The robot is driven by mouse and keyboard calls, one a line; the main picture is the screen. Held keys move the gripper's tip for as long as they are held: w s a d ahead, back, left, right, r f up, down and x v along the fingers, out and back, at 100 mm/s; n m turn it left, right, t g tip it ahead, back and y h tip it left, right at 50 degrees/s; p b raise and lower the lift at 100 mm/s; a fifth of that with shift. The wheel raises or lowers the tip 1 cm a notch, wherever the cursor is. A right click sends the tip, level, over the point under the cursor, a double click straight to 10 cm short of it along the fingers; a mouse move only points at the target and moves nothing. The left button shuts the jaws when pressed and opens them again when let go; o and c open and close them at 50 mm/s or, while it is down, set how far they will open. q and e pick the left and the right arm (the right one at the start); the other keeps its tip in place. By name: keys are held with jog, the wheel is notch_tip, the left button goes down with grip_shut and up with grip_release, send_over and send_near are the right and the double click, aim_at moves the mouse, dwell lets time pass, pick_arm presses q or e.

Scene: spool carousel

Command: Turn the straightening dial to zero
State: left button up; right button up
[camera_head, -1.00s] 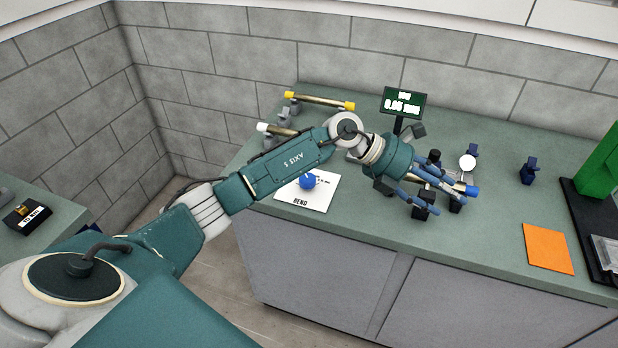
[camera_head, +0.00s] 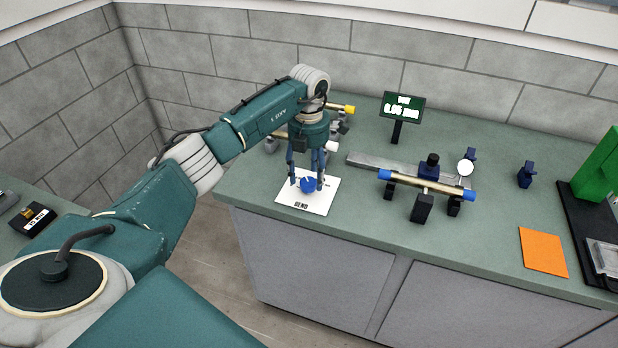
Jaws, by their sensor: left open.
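The straightening dial (camera_head: 308,185) is a small blue knob on a white plate (camera_head: 292,204) marked "BEND", near the left front of the bench. My left gripper (camera_head: 307,180) points down over the dial with its fingers apart on either side of it. I cannot tell whether the fingers touch the knob. A green display (camera_head: 403,107) on a black post stands behind and seems to read 0.05 mm, though the digits are blurred. My right gripper is not in view.
A rod with blue ends (camera_head: 427,184) rests on black supports to the right, beside a round white gauge (camera_head: 465,168). Rods with coloured ends lie behind my left arm. An orange sheet (camera_head: 543,251) and a dark tray (camera_head: 583,232) are farther right.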

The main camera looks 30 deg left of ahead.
aim_at(309, 180)
pick_arm(q)
jog(key=shift+f, duration=1.6)
jog(key=shift+c, duration=0.2)
jog(key=c, duration=1.1)
jog(key=shift+o, duration=0.2)
